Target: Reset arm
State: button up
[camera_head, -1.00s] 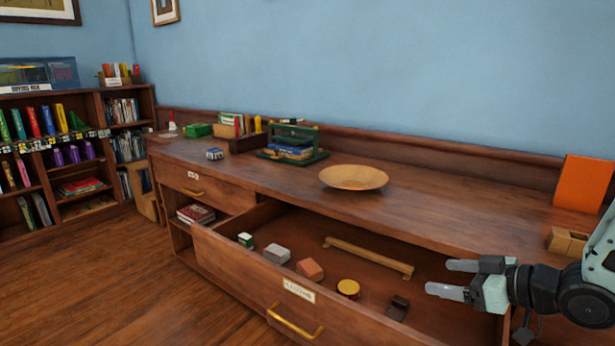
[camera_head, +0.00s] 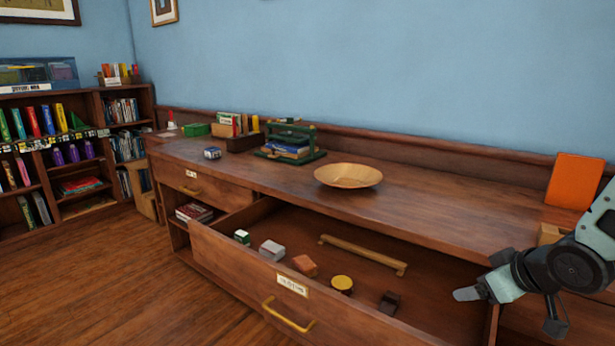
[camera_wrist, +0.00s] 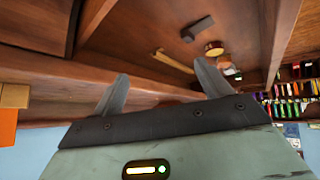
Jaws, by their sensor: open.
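My gripper (camera_head: 478,291) is at the right of the head view, by the right end of the open drawer (camera_head: 236,262). In the wrist view my gripper's two fingers (camera_wrist: 160,92) stand apart with nothing between them. The drawer is pulled out and holds several small objects: a green and white block (camera_head: 242,237), a grey-white block (camera_head: 272,249), an orange block (camera_head: 305,265), a yellow round piece (camera_head: 342,283), a dark brown piece (camera_head: 389,302) and a long wooden bar (camera_head: 362,255). The wrist view looks at the drawer upside down.
A shallow wooden bowl (camera_head: 348,176) stands on the counter (camera_head: 430,216). An orange panel (camera_head: 574,181) leans at the right, with a wooden block beside it, partly hidden by my arm. Bookcases (camera_head: 50,160) stand at the left. The floor (camera_head: 130,275) in front is clear.

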jog(key=s+r+m+g+h, duration=0.25)
jog(key=s+m+g, duration=0.25)
jog(key=s, duration=0.5)
jog(key=s+a+f+n+g+b, duration=0.1)
jog(key=s+a+f+n+b, duration=0.15)
jog(key=s+a, duration=0.3)
jog(key=s+a+f+n+g+y+b, duration=0.1)
jog(key=s+a+f+n+b, duration=0.2)
jog(key=a, duration=0.4)
jog(key=s+a+f+n+g+b, duration=0.1)
jog(key=s+a+f+n+b, duration=0.1)
jog(key=s+a+b, duration=0.35)
notch_tip(320, 180, up, 24)
jog(key=a+p, duration=0.1)
jog(key=p, duration=2.4)
jog(key=shift+s+r+p, duration=0.25)
jog(key=shift+s+p, duration=0.1)
jog(key=shift+a, duration=0.1)
